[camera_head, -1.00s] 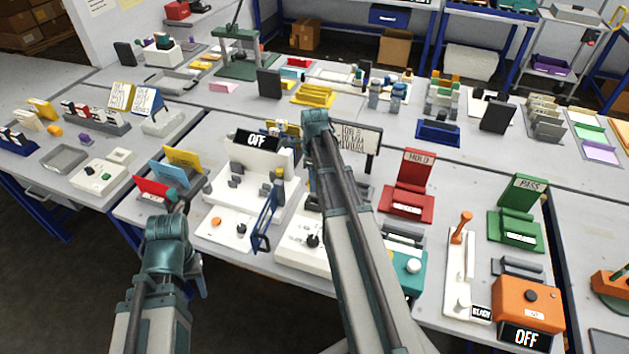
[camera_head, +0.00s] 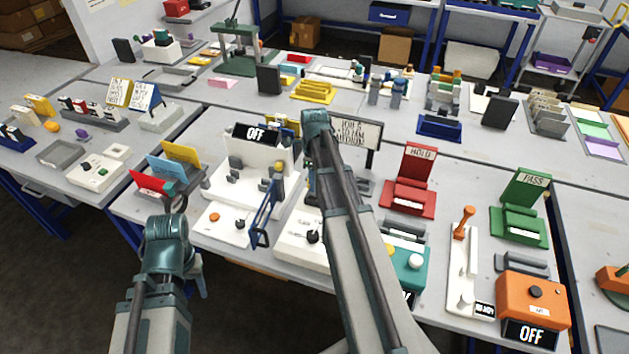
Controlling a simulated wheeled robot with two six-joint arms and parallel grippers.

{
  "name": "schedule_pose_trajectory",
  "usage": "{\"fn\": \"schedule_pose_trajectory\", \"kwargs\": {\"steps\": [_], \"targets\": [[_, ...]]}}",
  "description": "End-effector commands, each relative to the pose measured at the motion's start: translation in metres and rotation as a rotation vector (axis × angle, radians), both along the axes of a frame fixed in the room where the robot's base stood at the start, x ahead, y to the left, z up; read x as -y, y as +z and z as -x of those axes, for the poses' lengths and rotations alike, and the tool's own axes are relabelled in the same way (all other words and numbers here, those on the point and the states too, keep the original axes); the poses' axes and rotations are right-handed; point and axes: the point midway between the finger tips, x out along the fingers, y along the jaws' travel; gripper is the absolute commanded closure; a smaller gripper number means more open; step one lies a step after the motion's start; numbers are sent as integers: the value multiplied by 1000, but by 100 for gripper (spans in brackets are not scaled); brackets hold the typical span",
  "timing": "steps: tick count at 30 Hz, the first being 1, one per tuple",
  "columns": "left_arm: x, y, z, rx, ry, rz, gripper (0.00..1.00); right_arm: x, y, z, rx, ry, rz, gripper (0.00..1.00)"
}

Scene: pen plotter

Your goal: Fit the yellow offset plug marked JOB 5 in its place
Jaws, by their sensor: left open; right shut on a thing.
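No plug marked JOB 5 can be made out in the head view. My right arm reaches over the middle of the front table and bends down at its wrist. My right gripper (camera_head: 309,184) is mostly hidden behind that arm. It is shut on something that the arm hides. My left gripper (camera_head: 179,203) is open at the table's front left edge, beside the red, blue and yellow upright cards. The white plotter-like machine (camera_head: 234,188) with the OFF display (camera_head: 255,134) stands between the two grippers. A small yellow part (camera_head: 279,168) shows at its right side.
A blue-framed panel (camera_head: 264,214) stands in front of the white machine. To the right are the red HOLD stand (camera_head: 410,195), green PASS stand (camera_head: 520,225), teal box (camera_head: 408,270) and orange box (camera_head: 533,292). A lettered board (camera_head: 357,134) stands behind my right arm.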

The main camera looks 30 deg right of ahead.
Motion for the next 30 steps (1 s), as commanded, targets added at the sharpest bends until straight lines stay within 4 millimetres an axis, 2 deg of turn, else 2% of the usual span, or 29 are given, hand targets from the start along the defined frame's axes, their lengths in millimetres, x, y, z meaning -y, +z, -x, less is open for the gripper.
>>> {"fn": "schedule_pose_trajectory", "kwargs": {"steps": [30], "targets": [[0,-21,0,0,0,0,50,0,-20,0,0,0,0,100]]}}
